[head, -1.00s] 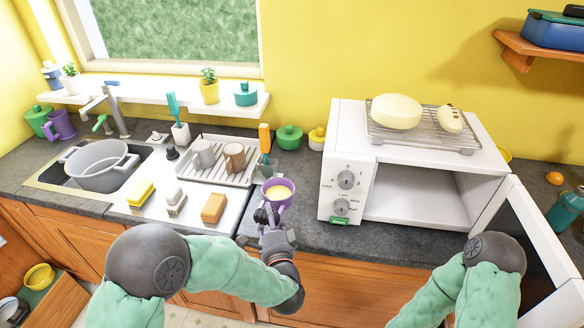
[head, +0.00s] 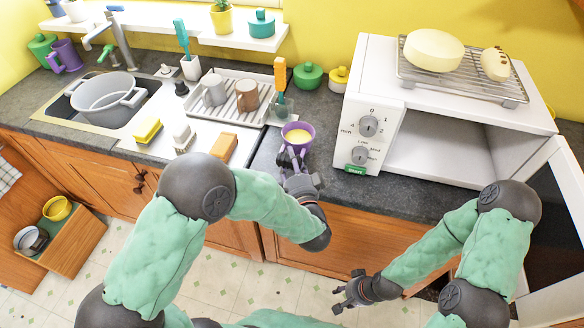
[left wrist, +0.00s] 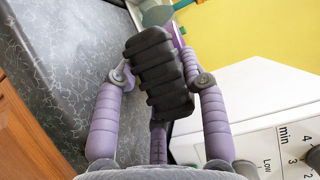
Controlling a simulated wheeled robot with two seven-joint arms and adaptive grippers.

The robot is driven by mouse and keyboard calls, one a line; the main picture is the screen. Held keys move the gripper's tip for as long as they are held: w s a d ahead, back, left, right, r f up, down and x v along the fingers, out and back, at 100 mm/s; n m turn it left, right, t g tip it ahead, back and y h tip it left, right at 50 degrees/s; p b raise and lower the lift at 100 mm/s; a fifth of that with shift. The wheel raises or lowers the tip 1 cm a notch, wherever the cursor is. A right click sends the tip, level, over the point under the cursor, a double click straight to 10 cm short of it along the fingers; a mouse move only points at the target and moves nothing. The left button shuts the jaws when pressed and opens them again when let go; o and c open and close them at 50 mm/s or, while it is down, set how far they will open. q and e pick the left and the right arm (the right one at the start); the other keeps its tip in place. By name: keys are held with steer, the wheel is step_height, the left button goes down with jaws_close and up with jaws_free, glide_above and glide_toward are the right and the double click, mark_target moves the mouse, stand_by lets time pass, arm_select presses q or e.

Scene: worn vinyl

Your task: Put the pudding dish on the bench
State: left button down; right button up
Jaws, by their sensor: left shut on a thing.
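The pudding dish (head: 298,136) is a small purple bowl with yellow pudding in it. It is upright over the dark grey bench (head: 330,180), left of the microwave; I cannot tell whether its base touches the bench. My left gripper (head: 294,157) is shut on its near side. In the left wrist view, the gripper's lilac fingers and black pad (left wrist: 158,72) hide most of the dish, and only a purple strip (left wrist: 176,34) shows beyond them. My right gripper (head: 342,294) is empty and looks open, low in front of the cabinets.
An open white microwave (head: 375,120) stands right of the dish, with a wire rack (head: 470,82) on top. A drying rack (head: 225,108) with mugs, a sponge (head: 147,130) and a sink with a grey pot (head: 103,95) are to the left. Bare bench lies around the dish.

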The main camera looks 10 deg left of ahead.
arm_select(q)
step_height(320, 180, down, 2)
steer(key=shift+w+f+b, duration=0.1)
steer(key=shift+f+b, duration=0.1)
steer(key=shift+b, duration=0.15)
steer(key=shift+r, duration=0.1)
steer(key=c, duration=0.7)
jaws_free()
steer(key=shift+p+v, duration=1.7)
steer(key=shift+v, duration=4.4)
